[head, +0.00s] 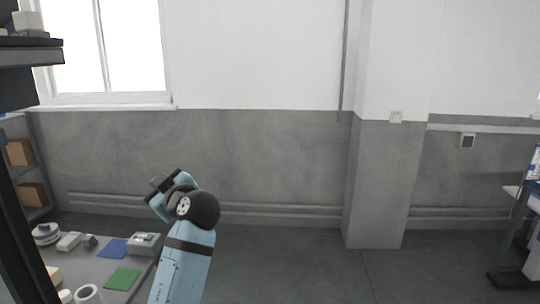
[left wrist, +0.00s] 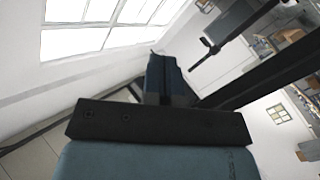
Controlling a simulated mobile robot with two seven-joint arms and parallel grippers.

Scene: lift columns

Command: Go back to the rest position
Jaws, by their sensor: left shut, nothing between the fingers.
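My left arm, light blue with black joints, rises from the bottom of the head view, left of the middle. Its gripper (head: 160,184) is raised, seen small and dark at the arm's upper end, in front of the grey wall. In the left wrist view the gripper (left wrist: 166,75) is shut, with its dark fingers together and nothing between them. It touches nothing that I can see. My right gripper is in neither view.
A grey table (head: 95,267) at lower left carries a blue square (head: 115,248), a green square (head: 122,279), a white roll (head: 88,294) and small devices. A shelf with cardboard boxes (head: 33,195) stands far left. A desk (head: 515,220) stands at right. The middle floor is clear.

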